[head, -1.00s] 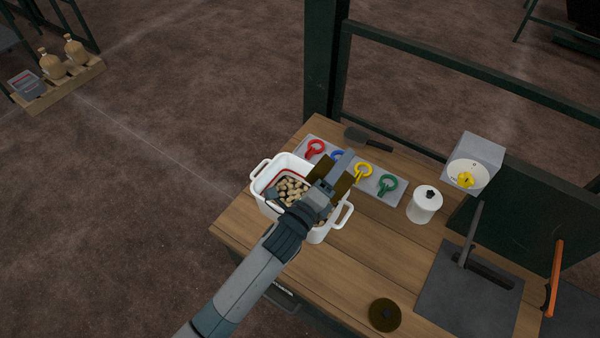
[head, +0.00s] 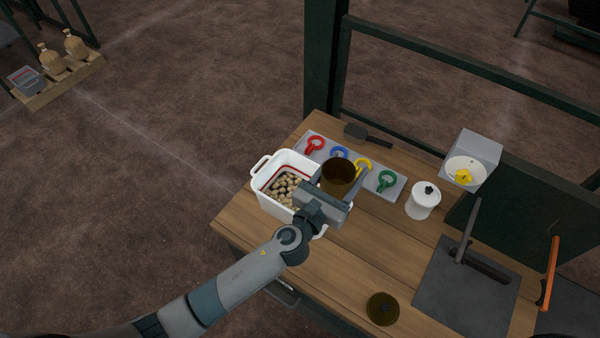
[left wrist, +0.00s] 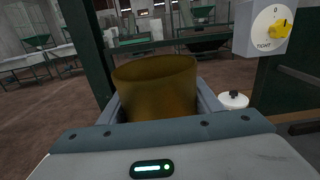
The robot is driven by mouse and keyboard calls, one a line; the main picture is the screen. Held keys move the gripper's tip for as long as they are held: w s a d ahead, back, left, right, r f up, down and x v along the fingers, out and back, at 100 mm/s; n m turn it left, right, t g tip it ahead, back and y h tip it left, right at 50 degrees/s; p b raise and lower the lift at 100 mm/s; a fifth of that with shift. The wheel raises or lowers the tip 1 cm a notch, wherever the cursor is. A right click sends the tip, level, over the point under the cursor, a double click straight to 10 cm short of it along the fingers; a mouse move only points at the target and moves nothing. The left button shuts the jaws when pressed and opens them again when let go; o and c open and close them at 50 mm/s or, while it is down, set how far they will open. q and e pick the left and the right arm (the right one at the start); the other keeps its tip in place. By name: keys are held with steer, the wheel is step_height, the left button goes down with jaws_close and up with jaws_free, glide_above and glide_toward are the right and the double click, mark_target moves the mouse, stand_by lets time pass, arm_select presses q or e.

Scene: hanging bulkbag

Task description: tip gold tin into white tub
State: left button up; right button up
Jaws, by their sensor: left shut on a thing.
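The gold tin (head: 339,176) is a dark gold, lidless cylinder, upright over the right end of the white tub. My left gripper (head: 338,192) is shut on the tin; the left wrist view shows the tin (left wrist: 156,88) between its two fingers. The part of the tin's inside that shows looks dark, with no contents visible. The white tub (head: 262,186) has two handles and a red line inside, and holds many small tan pieces (head: 287,185). My arm hides part of the tub's right side. My right gripper is not in view.
A grey strip (head: 375,188) with red, blue, yellow and green rings lies behind the tub. A white lidded jar (head: 424,201) stands to the right. A dark gold lid (head: 382,308) lies at the table's front. A grey box with a yellow knob (head: 463,176) is at right.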

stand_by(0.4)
arm_select(q)
steer(key=s+d+r, duration=0.1)
steer(key=s+r, duration=0.2)
steer(key=s, duration=0.2)
steer(key=shift+s+d, duration=0.35)
steer(key=shift+s, duration=0.05)
stand_by(0.9)
